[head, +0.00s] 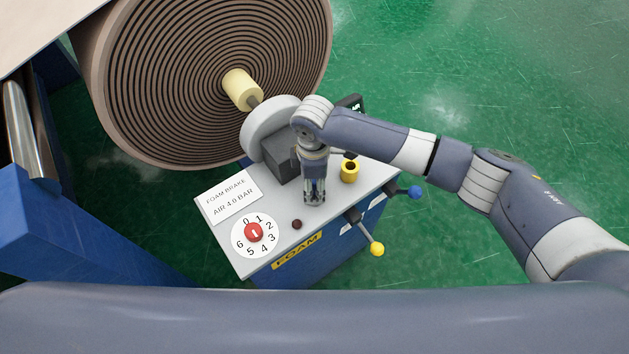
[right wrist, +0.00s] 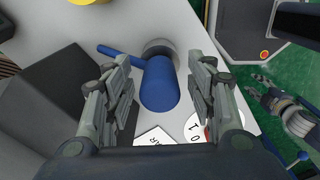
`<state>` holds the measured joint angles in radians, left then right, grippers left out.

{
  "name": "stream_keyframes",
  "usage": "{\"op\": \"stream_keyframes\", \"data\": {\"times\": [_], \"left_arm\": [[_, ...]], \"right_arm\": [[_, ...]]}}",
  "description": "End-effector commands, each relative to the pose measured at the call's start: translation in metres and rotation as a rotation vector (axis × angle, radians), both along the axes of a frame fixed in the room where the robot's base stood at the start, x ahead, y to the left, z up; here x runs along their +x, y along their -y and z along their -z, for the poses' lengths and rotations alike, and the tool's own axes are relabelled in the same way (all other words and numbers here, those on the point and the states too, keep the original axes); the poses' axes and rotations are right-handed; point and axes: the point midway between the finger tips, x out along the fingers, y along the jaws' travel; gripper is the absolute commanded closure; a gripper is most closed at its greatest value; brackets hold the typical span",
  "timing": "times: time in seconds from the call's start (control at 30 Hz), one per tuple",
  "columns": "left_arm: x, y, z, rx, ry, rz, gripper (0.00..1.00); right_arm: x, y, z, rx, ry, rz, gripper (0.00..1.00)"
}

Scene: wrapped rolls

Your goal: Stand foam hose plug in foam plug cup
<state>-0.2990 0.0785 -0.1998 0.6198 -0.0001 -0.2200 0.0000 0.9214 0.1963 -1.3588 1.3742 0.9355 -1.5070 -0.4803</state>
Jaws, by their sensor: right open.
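The plug (right wrist: 160,85) is a blue cylinder with a grey ribbed end and a thin blue side arm. In the right wrist view it is between the open fingers of my right gripper (right wrist: 160,100), with gaps on both sides. In the head view my right gripper (head: 315,198) points down over the machine top and hides the plug. I cannot tell how the plug rests. The yellow cup (head: 349,170), with a dark opening, stands right of the gripper. A small part of a yellow ring shows at the right wrist view's top edge. What looks like my left gripper (right wrist: 268,88) is small there, its jaws unclear.
A dark grey block (head: 283,158) stands left of the gripper. A red dial (head: 254,232), a small dark knob (head: 297,224) and a white label (head: 230,197) are on the machine top (head: 275,207). Yellow (head: 376,249) and blue (head: 415,192) lever knobs stick out in front. A large roll (head: 200,80) is behind.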

Motion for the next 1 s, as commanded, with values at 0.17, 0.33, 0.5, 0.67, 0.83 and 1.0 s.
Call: {"op": "stream_keyframes", "data": {"times": [0.17,0.33,0.5,0.67,0.83,1.0], "left_arm": [[-0.001,0.000,0.000,0.000,-0.001,0.000,0.60],[-0.001,0.000,0.000,0.000,-0.001,0.000,0.60],[-0.001,0.000,0.000,0.001,-0.002,0.001,0.60],[-0.001,-0.001,0.000,0.001,-0.002,0.001,0.60],[-0.001,-0.001,0.002,0.001,-0.002,0.001,0.60],[-0.001,-0.001,0.010,0.001,-0.002,0.001,0.60]], "right_arm": [[0.000,0.000,0.001,0.001,0.001,0.000,0.49],[0.000,0.000,0.001,0.001,0.000,0.000,0.81],[0.000,0.000,0.000,0.001,0.001,0.000,1.00],[0.000,0.000,0.000,0.001,0.001,0.000,1.00],[0.000,0.000,-0.003,0.001,0.001,0.001,1.00],[0.001,-0.001,-0.018,0.003,0.004,0.000,1.00]]}}
